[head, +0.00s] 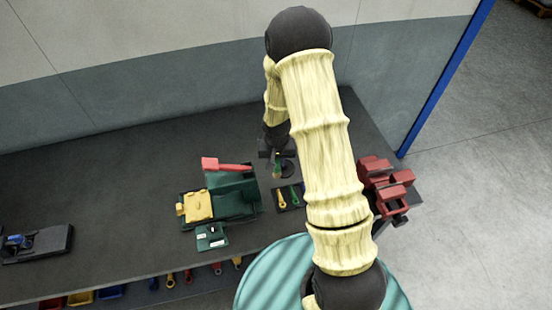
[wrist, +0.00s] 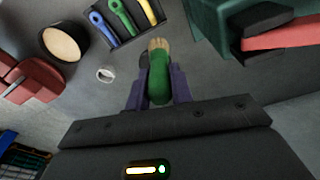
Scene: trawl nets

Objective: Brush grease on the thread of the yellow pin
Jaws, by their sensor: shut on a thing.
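My gripper (head: 275,152) is shut on a brush; in the wrist view its two fingers (wrist: 157,92) clasp the green handle (wrist: 158,82). The brush's tan bristles (wrist: 158,45) point away from the gripper. They appear to be above the bench, with no contact visible. The yellow pin (head: 283,199) lies in a small dark tray (head: 276,207) beside a green pin (head: 294,195). In the wrist view the yellow pin (wrist: 148,11) is partly cut off at the top edge. A round dark-rimmed pot (wrist: 66,42) with a tan inside stands left of the brush. Its contents are unclear.
A green machine (head: 232,193) with a red lever (head: 226,165) stands left of the tray. A red vise (head: 385,183) sits at the bench's right end. A small pale ring (wrist: 105,75) lies near the pot. The bench's left middle (head: 100,180) is clear.

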